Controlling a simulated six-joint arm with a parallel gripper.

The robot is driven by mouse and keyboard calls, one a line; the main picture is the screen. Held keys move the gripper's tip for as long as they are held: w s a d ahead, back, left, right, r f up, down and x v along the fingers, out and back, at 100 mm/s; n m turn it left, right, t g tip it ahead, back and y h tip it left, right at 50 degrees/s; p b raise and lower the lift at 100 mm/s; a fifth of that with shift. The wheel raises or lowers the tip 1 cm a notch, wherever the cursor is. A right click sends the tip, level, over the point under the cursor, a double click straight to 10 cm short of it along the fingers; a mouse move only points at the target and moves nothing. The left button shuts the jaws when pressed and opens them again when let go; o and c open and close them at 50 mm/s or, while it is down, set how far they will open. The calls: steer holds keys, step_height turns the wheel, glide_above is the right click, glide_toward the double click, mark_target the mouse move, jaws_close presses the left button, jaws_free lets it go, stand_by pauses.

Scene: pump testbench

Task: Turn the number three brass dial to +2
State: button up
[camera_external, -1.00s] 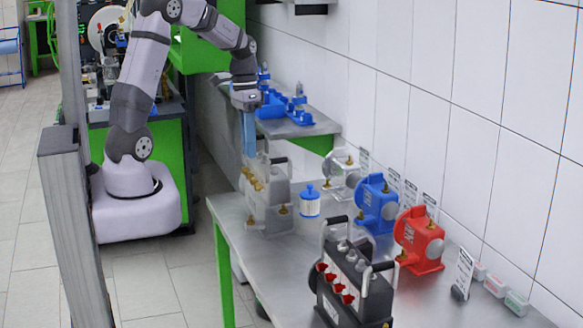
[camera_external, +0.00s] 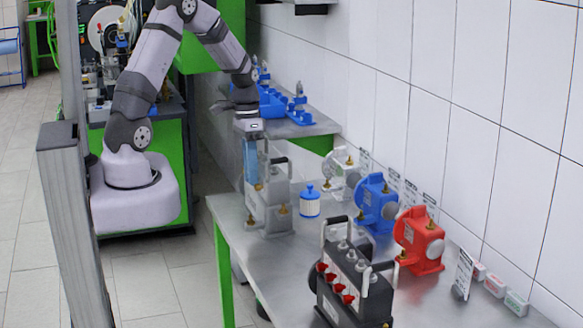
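The grey manifold box (camera_external: 270,205) stands at the left end of the metal table, with a handle on top and small brass dials on its front and sides. One brass dial (camera_external: 256,187) shows just below my gripper; I cannot tell which number it is. My gripper (camera_external: 250,182) points down, its blue fingers at the left upper part of the grey box, over the dial area. The fingers hide some of the dials. From this view I cannot tell whether the fingers are open, shut or touching a dial.
A black box with red dials (camera_external: 352,285) stands at the table's front. A blue bottle (camera_external: 310,202), a white pump (camera_external: 342,178), a blue pump (camera_external: 376,203) and a red pump (camera_external: 419,240) stand right of the grey box. A tiled wall runs behind.

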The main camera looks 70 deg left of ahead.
jaws_close()
steer(key=shift+d, duration=0.1)
steer(key=shift+w+d+y, duration=0.1)
steer(key=shift+d+y, duration=0.15)
steer(key=shift+y, duration=0.65)
steer(key=shift+d+f+y+b, duration=0.1)
steer(key=shift+d+y+b, duration=0.05)
steer(key=shift+y+b, duration=0.6)
steer(key=y+b, duration=0.2)
steer(key=b, duration=0.1)
steer(key=shift+d+f, duration=0.1)
steer(key=shift+d, duration=0.1)
steer(key=shift+d+y+b, duration=0.1)
steer(key=shift+y+b, duration=0.25)
steer(key=shift+b, duration=0.4)
steer(key=shift+r, duration=0.2)
